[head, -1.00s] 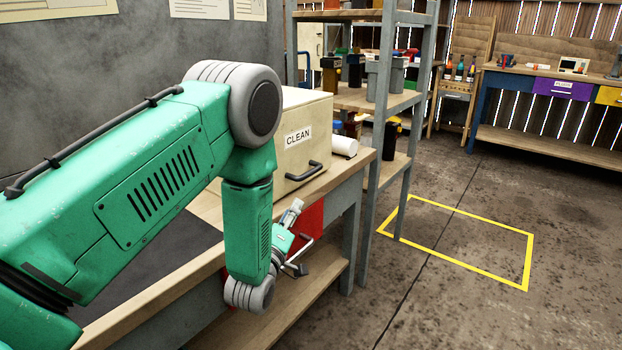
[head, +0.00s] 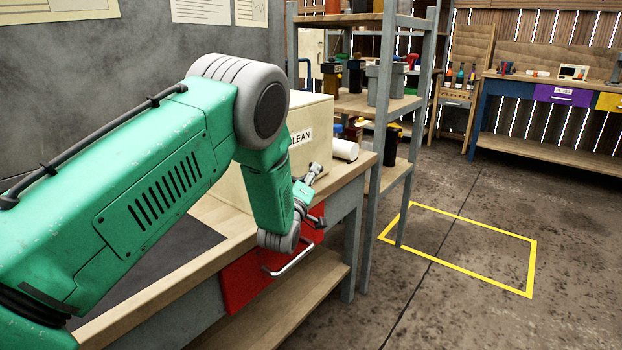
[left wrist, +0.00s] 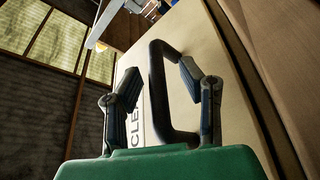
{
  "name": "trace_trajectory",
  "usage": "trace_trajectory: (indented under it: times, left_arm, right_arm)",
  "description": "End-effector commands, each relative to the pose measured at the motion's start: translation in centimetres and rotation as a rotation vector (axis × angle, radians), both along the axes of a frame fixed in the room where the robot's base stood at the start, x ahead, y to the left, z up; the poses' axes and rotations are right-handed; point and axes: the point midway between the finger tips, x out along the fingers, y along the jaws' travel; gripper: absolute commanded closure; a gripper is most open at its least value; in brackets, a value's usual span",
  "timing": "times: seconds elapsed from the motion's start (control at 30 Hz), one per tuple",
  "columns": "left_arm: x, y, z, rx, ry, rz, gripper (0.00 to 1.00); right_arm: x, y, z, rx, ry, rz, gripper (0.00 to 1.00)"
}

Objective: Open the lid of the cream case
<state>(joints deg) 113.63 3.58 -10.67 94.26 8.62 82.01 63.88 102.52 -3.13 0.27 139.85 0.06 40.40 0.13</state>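The cream case (head: 318,150), marked "CLEAN", sits on the workbench, partly hidden behind my left arm; its lid looks closed. My left gripper (head: 308,190) is in front of the case, low on its front face. In the left wrist view the case front (left wrist: 215,60) fills the right half. Its dark handle (left wrist: 157,90) lies between the two fingers of my left gripper (left wrist: 160,82). The fingers are apart, one on each side of the handle, with gaps visible. The handle is hidden in the head view. My right gripper is not in view.
The wooden workbench (head: 215,214) has a red drawer (head: 245,280) with a metal handle below the case. A white roll (head: 345,149) lies beside the case. A grey shelf unit (head: 377,150) stands to the right.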

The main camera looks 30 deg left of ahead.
Motion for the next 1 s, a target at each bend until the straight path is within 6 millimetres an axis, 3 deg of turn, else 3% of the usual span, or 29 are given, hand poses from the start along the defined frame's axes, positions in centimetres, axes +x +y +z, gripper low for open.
trace_trajectory:
  times: [0.23, 0.27, 0.33, 0.37, 0.6, 1.0]
  left_arm:
    - [0.1, 0.0, 0.0, 0.000, 0.000, 0.000, 0.66]
    - [0.1, 0.0, 0.0, 0.000, 0.000, 0.000, 0.73]
    - [0.1, 0.0, 0.0, 0.000, 0.001, 0.001, 0.97]
    - [0.1, 0.0, 0.0, 0.001, 0.002, 0.000, 1.00]
    - [0.0, 0.0, 0.1, -0.005, 0.004, 0.001, 1.00]
    - [-0.1, -1.1, 2.2, -0.064, 0.005, -0.001, 1.00]
  right_arm:
    - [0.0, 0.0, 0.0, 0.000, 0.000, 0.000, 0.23]
    - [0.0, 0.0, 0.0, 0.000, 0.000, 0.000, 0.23]
    - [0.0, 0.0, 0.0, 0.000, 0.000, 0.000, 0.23]
    - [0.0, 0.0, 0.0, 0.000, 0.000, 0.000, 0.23]
    - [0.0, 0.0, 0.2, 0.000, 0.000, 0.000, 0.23]
    - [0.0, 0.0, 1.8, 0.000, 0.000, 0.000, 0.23]
